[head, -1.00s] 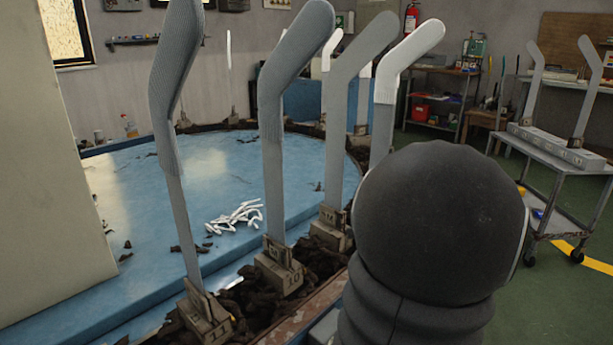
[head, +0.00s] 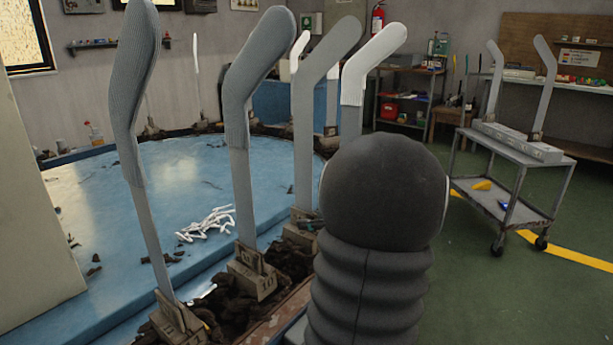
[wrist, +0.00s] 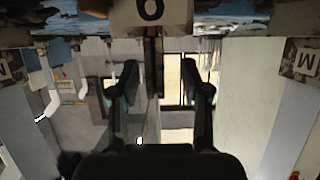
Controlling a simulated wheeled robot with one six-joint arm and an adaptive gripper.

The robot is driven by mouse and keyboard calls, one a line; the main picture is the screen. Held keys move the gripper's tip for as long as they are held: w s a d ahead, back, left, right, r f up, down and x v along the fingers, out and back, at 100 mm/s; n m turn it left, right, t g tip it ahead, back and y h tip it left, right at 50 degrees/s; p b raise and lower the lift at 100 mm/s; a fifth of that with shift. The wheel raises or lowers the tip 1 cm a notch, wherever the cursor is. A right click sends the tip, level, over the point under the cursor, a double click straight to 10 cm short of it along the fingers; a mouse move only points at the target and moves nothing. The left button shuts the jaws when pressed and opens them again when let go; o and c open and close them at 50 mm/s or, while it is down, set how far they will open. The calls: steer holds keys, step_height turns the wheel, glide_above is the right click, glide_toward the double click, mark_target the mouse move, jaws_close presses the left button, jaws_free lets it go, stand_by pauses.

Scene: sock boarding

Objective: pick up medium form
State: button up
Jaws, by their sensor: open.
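Several flat, bent-topped forms stand upright in numbered blocks around the blue round table. A bare grey form (head: 305,130) stands third along. Two ribbed grey-covered forms (head: 130,100) (head: 240,130) stand nearer, and a white-topped form (head: 362,80) stands behind my arm. Two more grey forms (head: 494,80) (head: 543,85) stand on the trolley. In the wrist view, cards marked M sit at the left (wrist: 6,66) and right (wrist: 301,60). I cannot tell which head-view form is medium.
The blue round table (head: 90,215) holds a white pile (head: 207,223) and dark scraps. A pale panel (head: 30,200) blocks the left side. The trolley (head: 500,165) stands at the right on green floor, with clear floor (head: 470,290) before it.

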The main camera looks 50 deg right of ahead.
steer(key=p+x, duration=0.1)
steer(key=x, duration=0.3)
steer(key=shift+w+d, duration=0.15)
steer(key=shift+w, duration=0.2)
jaws_close()
step_height(320, 180, up, 9)
steer(key=shift+r, duration=0.2)
step_height(320, 180, up, 9)
steer(key=p, duration=0.1)
glide_above(295, 218)
steer(key=s, duration=0.1)
steer(key=shift+d+f, duration=0.2)
steer(key=shift+d, duration=0.25)
stand_by(0.8)
